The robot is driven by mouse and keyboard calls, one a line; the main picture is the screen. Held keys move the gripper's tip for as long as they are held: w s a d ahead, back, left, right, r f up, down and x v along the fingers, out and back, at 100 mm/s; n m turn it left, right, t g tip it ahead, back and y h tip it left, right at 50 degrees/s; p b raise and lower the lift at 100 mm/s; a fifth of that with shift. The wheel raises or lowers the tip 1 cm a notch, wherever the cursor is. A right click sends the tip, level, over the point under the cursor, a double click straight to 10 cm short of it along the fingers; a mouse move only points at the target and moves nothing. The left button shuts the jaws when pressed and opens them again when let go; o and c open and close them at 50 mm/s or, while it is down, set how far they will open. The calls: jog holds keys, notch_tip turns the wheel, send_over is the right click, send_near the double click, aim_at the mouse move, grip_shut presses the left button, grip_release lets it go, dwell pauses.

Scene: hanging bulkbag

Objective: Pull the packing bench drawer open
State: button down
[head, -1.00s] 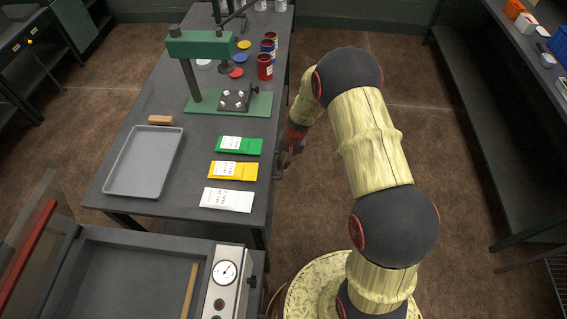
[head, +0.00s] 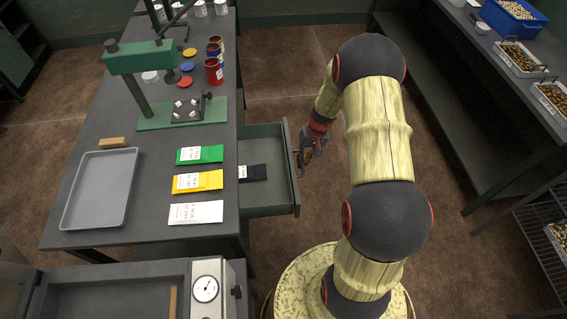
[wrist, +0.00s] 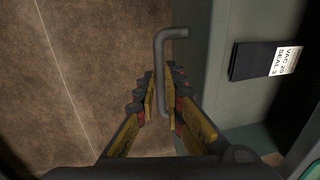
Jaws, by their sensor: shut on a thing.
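The packing bench drawer (head: 271,192) stands pulled out from the right side of the packing bench (head: 155,229) in the head view. Its grey-green inside shows, with a black labelled packet (head: 253,173) lying in it near the bench; the packet also shows in the wrist view (wrist: 252,61). My gripper (head: 301,158) is at the outer face of the drawer. In the wrist view my gripper (wrist: 163,95) has its fingers on both sides of the grey bar handle (wrist: 161,62) and is shut on it. The handle is mostly hidden in the head view.
Green (head: 200,154), yellow (head: 197,181) and white (head: 196,213) packets lie on the bench beside a grey tray (head: 78,222). A green press (head: 141,56) stands farther back. Shelving (head: 520,125) stands at the right. Brown floor (head: 275,70) lies clear between.

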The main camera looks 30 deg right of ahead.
jog(key=s+d, duration=0.3)
jog(key=d, duration=0.4)
jog(key=shift+d+b, duration=0.25)
jog(key=shift+b, duration=0.05)
jog(key=c, duration=1.9)
grip_release()
jog(key=r, duration=0.4)
jog(key=d+r, duration=0.1)
jog(key=r, duration=0.3)
jog(key=s+d+r, duration=0.1)
jog(key=r, duration=0.2)
jog(key=shift+r, duration=0.4)
